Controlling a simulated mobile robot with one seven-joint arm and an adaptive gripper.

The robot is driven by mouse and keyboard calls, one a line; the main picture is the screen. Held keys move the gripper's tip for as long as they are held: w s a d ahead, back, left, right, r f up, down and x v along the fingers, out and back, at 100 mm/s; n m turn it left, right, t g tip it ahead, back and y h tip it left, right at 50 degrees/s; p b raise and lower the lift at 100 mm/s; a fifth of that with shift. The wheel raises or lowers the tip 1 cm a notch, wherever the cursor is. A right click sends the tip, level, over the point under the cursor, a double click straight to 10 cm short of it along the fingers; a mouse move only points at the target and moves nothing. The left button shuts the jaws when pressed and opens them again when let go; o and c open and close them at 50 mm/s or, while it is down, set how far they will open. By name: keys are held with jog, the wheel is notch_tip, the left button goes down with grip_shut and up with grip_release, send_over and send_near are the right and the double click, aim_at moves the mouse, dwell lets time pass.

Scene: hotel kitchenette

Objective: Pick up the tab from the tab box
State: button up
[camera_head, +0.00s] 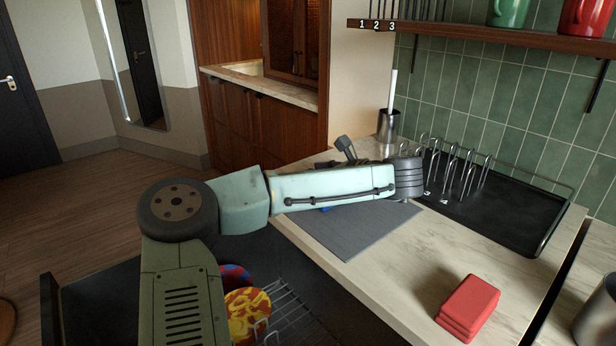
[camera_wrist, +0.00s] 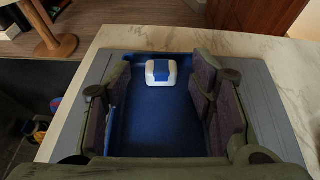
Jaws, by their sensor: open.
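The tab (camera_wrist: 161,72) is a small white block with a blue band, seen in the wrist view. It lies at the far end of the blue tab box (camera_wrist: 150,128), which rests on a grey mat (camera_wrist: 263,105). My gripper (camera_wrist: 163,80) is open over the box, with one dark finger on each side and the tab between them in the picture. I cannot tell how high the fingers are above the tab. In the head view my arm hides the tab and most of the box; only a blue sliver (camera_head: 326,209) shows below the arm.
The mat (camera_head: 350,232) lies on a marble counter (camera_head: 440,262). A black tray with wire racks (camera_head: 520,210) stands behind to the right, and a metal cup (camera_head: 388,126) is at the back. Red blocks (camera_head: 469,306) sit at the front right. An open rack with colourful plates (camera_head: 248,312) is below.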

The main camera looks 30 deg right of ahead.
jog(key=shift+w+a+f, duration=0.1)
jog(key=shift+w+f, duration=0.25)
jog(key=shift+c, duration=0.5)
jog(key=shift+a+f, duration=0.1)
jog(key=shift+f, duration=0.05)
jog(key=c, duration=0.8)
jog(key=shift+c, duration=0.2)
